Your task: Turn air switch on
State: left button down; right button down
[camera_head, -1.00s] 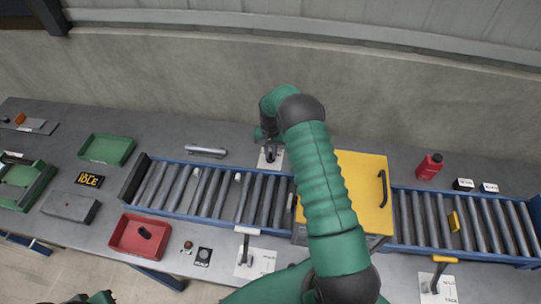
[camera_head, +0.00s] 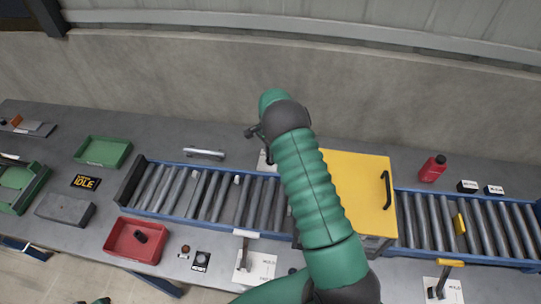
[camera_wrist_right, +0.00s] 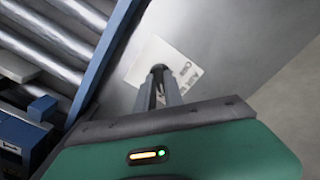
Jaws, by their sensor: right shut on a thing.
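My right arm reaches across the middle of the head view to my right gripper (camera_head: 256,134), behind the roller conveyor. A white label plate (camera_head: 264,160) lies just below it, partly covered by my arm. In the right wrist view the gripper's fingers (camera_wrist_right: 160,92) are shut on a dark, round-ended switch lever (camera_wrist_right: 159,70). The label plate (camera_wrist_right: 148,58) behind it carries partly readable text that seems to begin with "AIR". I cannot tell the lever's exact setting. My left gripper is not in view; only a green sliver shows at the bottom edge.
The blue-framed roller conveyor (camera_head: 160,212) runs beside the plate, with a yellow-topped box (camera_head: 355,180) over it. A grey bar handle (camera_head: 204,153) lies to the left. Another lever plate (camera_head: 255,268) stands in front. Red (camera_head: 122,255) and green trays (camera_head: 88,160) sit left.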

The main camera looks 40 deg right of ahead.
jog(key=shift+a+f+m, duration=0.1)
jog(key=shift+m, duration=0.3)
jog(key=c, duration=1.4)
grip_release()
jog(key=shift+w, duration=0.1)
jog(key=shift+c, duration=0.2)
notch_tip(320, 180, up, 17)
jog(key=b, duration=0.1)
jog(key=shift+f+b, duration=0.15)
jog(key=shift+b, duration=0.25)
jog(key=shift+w, duration=0.1)
